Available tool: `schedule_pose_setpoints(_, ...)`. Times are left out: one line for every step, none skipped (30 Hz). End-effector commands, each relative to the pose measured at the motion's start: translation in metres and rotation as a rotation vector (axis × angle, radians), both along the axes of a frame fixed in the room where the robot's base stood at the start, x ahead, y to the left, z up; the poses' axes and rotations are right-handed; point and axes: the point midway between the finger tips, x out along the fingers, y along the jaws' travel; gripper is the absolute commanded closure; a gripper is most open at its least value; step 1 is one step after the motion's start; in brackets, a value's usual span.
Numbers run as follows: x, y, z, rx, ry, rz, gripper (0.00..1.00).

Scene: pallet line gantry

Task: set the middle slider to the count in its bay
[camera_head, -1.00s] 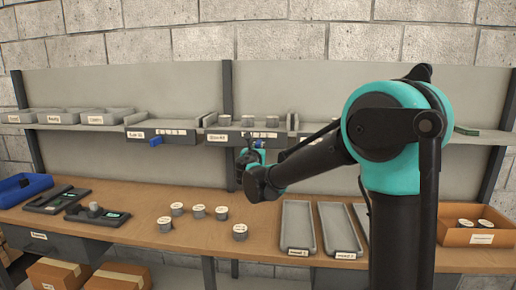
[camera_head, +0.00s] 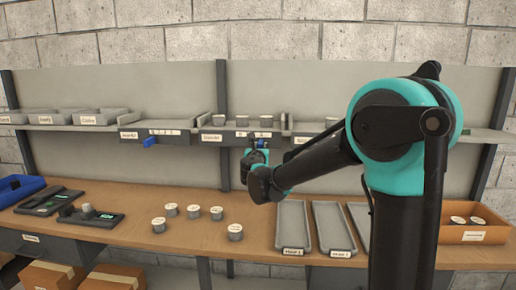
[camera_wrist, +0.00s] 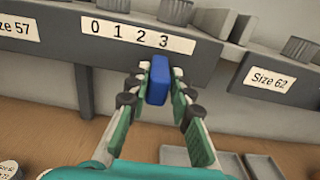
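The middle bay's front panel (camera_head: 229,136) carries a scale strip reading 0 1 2 3 (camera_wrist: 137,35). Its blue slider (camera_wrist: 158,80) stands under the 3 in the wrist view. My gripper (camera_wrist: 162,82) has its green fingers on both sides of the slider and looks shut on it. In the head view my gripper (camera_head: 255,155) is at the panel's lower edge, right of the scale's middle. Three grey cans show in the middle bay: left (camera_head: 219,119), centre (camera_head: 242,121) and right (camera_head: 266,121). My arm hides part of the shelf on the right.
The left bay has its own blue slider (camera_head: 149,141). A panel labelled Size 62 (camera_wrist: 272,80) is on the right. Below, several cans (camera_head: 194,211), grey trays (camera_head: 292,227) and an orange box (camera_head: 475,236) stand on the bench (camera_head: 160,245).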

Motion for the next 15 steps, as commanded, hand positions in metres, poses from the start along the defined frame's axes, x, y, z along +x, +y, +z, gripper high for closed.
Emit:
schedule_pose_setpoints(-0.0002, -0.0029, -0.0005, 0.000, 0.000, -0.006, 0.73)
schedule_pose_setpoints(-0.0001, -0.0029, -0.0005, 0.000, 0.000, -0.006, 0.69)
schedule_pose_setpoints(-0.0001, -0.0027, -0.0004, 0.000, 0.000, -0.005, 0.64)
schedule_pose_setpoints(-0.0001, -0.0025, -0.0004, 0.000, 0.000, -0.005, 0.61)
schedule_pose_setpoints(-0.0001, -0.0023, -0.0004, 0.000, 0.000, -0.004, 0.60)
schedule_pose_setpoints(-0.0001, -0.0020, -0.0003, 0.000, 0.000, -0.004, 0.60)
schedule_pose_setpoints(-0.0001, -0.0018, -0.0003, 0.000, 0.000, -0.003, 0.60)
schedule_pose_setpoints(-0.0001, -0.0017, -0.0003, 0.000, 0.000, -0.003, 0.60)
schedule_pose_setpoints(0.0000, -0.0015, -0.0002, 0.000, 0.000, -0.003, 0.60)
schedule_pose_setpoints(0.0000, -0.0014, -0.0002, 0.000, 0.000, -0.003, 0.60)
schedule_pose_setpoints(0.0000, -0.0013, -0.0002, 0.000, 0.000, -0.002, 0.60)
schedule_pose_setpoints(-0.0002, -0.0012, -0.0002, 0.000, 0.000, -0.002, 0.60)
schedule_pose_setpoints(-0.0007, -0.0010, -0.0001, 0.000, 0.000, -0.002, 0.60)
schedule_pose_setpoints(-0.0016, -0.0008, -0.0001, 0.000, 0.000, -0.002, 0.60)
schedule_pose_setpoints(-0.0039, -0.0006, -0.0001, 0.000, 0.000, -0.001, 0.60)
